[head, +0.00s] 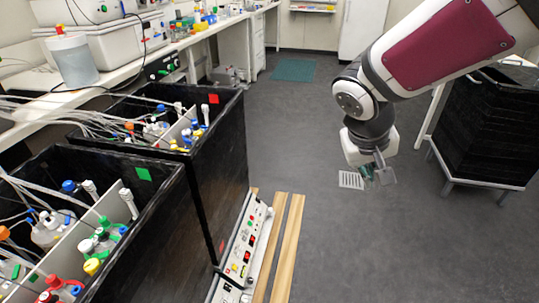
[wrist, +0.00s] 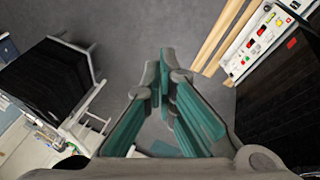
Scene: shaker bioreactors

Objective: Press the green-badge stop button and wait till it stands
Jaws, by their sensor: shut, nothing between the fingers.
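A farther control panel (head: 247,238), with red and yellow controls, lies beside the far box with the red badge (head: 205,110). My gripper (head: 378,178) hangs over open floor, right of the panels and well apart from them. In the wrist view my gripper (wrist: 165,65) is shut and empty, and a panel (wrist: 262,40) shows at the upper right.
Wooden rails (head: 287,245) run along the floor beside the panels. Bottles and tubes fill the boxes. A long bench (head: 180,45) stands at the left. A black-sided stand (head: 485,130) is at the right. The floor between is clear.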

